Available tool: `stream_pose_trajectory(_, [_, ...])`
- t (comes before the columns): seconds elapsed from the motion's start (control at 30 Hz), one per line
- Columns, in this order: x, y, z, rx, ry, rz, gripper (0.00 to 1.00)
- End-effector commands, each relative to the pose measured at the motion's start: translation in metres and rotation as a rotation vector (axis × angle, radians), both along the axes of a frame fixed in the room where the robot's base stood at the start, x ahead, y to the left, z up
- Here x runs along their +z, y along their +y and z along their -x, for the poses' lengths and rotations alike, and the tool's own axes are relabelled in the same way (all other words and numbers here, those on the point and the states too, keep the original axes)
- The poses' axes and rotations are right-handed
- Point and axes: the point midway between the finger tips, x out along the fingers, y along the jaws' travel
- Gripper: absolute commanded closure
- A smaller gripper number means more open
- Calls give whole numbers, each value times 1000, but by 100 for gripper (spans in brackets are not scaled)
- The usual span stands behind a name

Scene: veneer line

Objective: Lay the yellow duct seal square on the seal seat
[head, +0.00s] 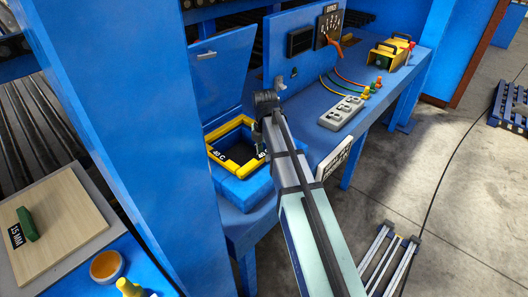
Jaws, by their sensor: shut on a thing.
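The yellow duct seal (217,136) is a square yellow frame with dark marks at its corners and "40 C" lettering on its near side. It is at or just above the top of a blue square box, the seal seat (243,188), with a dark opening inside. I cannot tell whether it touches the seat all round. My gripper (261,143) is at the seal's right side, shut on it. My forearm comes in from the lower right, and the fingertips are small and partly hidden.
An open blue door panel (222,70) stands behind the seat, and a blue upright (115,110) is to its left. On the bench at right are a grey socket block (342,113), cables and a yellow-black case (390,53). A wooden board (60,225) lies at lower left.

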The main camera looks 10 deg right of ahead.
Motion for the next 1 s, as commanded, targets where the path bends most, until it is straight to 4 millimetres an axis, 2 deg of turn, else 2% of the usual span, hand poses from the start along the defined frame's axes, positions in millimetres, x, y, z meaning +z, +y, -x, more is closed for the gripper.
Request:
stream_pose_trajectory(0.4, [-6,0,0,0,-1,-1,100])
stream_pose_trajectory(0.43, [-6,0,0,0,-1,-1,62])
stream_pose_trajectory(0.5, [-6,0,0,0,-1,-1,44])
stream_pose_trajectory(0.8, [-5,0,0,0,-1,0,44])
stream_pose_trajectory(1.0, [5,0,-1,0,-1,0,44])
